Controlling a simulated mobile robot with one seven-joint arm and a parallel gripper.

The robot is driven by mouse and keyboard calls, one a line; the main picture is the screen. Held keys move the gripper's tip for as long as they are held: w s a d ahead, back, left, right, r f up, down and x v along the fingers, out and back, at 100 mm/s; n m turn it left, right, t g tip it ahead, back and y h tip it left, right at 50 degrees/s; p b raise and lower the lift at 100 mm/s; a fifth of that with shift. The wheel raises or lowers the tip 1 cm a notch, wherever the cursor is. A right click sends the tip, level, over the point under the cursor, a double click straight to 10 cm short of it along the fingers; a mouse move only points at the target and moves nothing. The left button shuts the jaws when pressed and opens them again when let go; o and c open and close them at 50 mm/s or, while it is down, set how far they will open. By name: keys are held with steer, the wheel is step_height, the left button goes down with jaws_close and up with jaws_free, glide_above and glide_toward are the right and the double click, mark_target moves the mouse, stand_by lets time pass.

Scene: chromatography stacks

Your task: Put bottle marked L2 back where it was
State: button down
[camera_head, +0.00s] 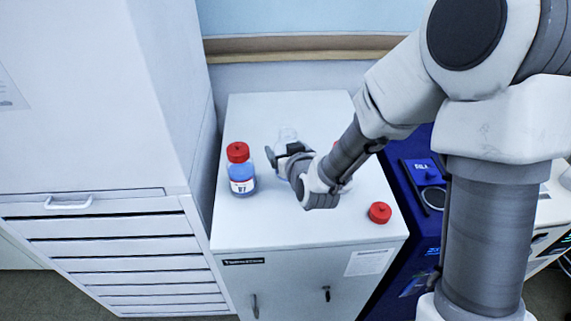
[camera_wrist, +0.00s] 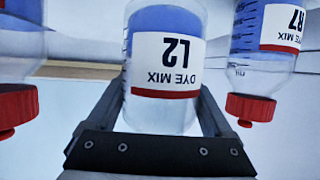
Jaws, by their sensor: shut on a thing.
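The bottle marked L2 (camera_wrist: 165,60) is clear, with blue liquid and a white "DYE MIX" label with a red band. It appears upside down in the wrist view. My gripper (camera_wrist: 160,120) is shut around it, with one finger on each side. In the head view, the bottle's clear upper part (camera_head: 288,137) shows behind my gripper (camera_head: 290,158), over the white cabinet top. My gripper and wrist hide most of the bottle there. I cannot tell whether its base touches the surface.
A red-capped bottle marked R7 (camera_head: 241,170) stands left of my gripper on the cabinet top (camera_head: 270,225). Another red-capped bottle (camera_wrist: 20,50) is on the other side, mostly hidden by my arm in the head view. A red cap (camera_head: 380,212) lies near the right front edge.

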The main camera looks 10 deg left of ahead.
steer(key=shift+f+b, duration=0.3)
steer(key=shift+f, duration=1.8)
steer(key=shift+f, duration=0.1)
jaws_free()
